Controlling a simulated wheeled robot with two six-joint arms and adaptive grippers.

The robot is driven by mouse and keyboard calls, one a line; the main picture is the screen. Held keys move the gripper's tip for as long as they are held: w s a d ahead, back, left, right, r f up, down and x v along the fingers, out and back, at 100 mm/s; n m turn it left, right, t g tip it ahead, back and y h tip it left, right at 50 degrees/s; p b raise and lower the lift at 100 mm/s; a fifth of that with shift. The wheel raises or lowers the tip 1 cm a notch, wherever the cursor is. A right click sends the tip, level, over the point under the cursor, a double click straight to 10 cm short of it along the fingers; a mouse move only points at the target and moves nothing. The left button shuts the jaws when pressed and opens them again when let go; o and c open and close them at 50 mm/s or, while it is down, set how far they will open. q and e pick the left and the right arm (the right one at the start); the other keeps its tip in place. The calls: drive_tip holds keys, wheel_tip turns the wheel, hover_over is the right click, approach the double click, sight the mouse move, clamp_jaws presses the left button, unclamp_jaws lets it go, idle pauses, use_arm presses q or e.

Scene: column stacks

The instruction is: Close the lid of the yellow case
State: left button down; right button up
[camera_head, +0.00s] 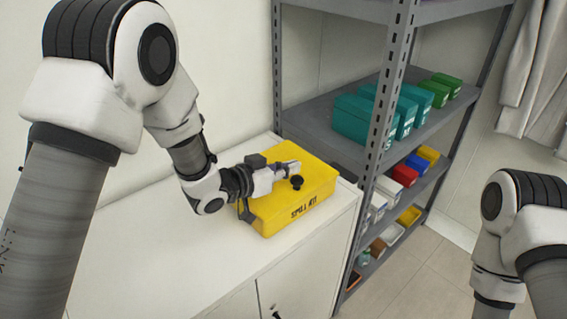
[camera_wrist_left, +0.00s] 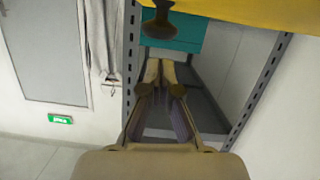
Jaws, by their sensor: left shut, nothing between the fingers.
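The yellow case (camera_head: 310,205), marked SPILL KIT, stands on the white cabinet. Its lid (camera_head: 318,178) lies flat over the box in the head view; I cannot tell whether a thin gap is left. A black knob (camera_head: 297,182) stands on the lid. My left gripper (camera_head: 295,166) is shut and empty, level above the lid, with its tips just behind the knob in the picture. The left wrist view shows the shut fingertips (camera_wrist_left: 160,72), with the knob (camera_wrist_left: 158,24) and yellow lid (camera_wrist_left: 250,10) at its top. My right gripper is out of view.
The white cabinet top (camera_head: 160,235) is clear left of the case. A grey shelf rack (camera_head: 393,90) with teal boxes (camera_head: 365,117), green boxes and small coloured bins stands close right of the case. My right arm is at the right edge, over the floor.

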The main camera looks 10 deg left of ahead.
use_arm(q)
drive_tip(key=shift+s+d+f+b, duration=0.15)
drive_tip(key=shift+f+b, duration=0.15)
drive_tip(key=shift+f, duration=0.25)
drive_tip(key=shift+s+d+f+b, duration=0.15)
drive_tip(key=shift+f+b, duration=0.1)
drive_tip(key=shift+f, duration=0.3)
drive_tip(key=shift+s+f, duration=0.1)
